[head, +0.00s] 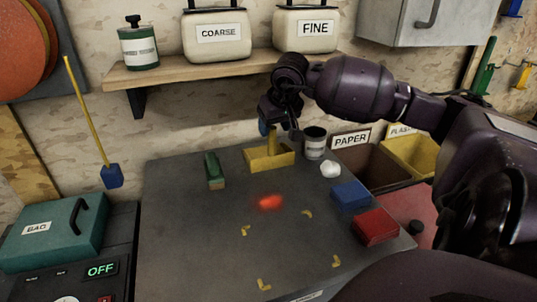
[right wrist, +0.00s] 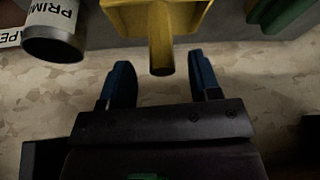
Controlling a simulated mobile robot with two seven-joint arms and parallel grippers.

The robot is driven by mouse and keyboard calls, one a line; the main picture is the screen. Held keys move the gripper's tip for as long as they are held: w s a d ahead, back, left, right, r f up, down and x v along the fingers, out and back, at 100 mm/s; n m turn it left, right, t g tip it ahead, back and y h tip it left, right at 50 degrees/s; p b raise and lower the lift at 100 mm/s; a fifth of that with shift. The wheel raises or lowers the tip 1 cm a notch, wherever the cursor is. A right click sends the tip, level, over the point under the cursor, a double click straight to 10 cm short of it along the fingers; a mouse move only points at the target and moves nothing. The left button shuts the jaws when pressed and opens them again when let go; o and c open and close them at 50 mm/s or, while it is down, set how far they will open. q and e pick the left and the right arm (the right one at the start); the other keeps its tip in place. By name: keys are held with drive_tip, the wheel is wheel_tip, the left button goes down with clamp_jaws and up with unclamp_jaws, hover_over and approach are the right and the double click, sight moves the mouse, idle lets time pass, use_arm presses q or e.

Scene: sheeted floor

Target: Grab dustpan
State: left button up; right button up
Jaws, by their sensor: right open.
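The yellow dustpan (head: 262,160) lies on the dark grey bench top near its back edge, its handle (head: 271,140) sticking up toward the wall. It also shows in the right wrist view at the top (right wrist: 185,15). My right gripper (head: 279,131) is open, with blue fingertips, just above and behind the handle. In the right wrist view the handle end (right wrist: 161,58) points into the gap between the two fingertips (right wrist: 160,72), with space on both sides; no finger appears to touch it. My left gripper is out of view.
A grey can (head: 314,146) stands just right of the dustpan, and a green brush-like block (head: 214,170) lies left. A white lump (head: 330,169), blue block (head: 350,194) and red block (head: 375,227) lie right. The shelf (head: 190,68) overhangs behind. A red spot (head: 270,202) glows mid-bench.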

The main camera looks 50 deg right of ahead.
drive_tip(key=x, duration=0.3)
drive_tip(key=shift+f, duration=0.2)
clamp_jaws()
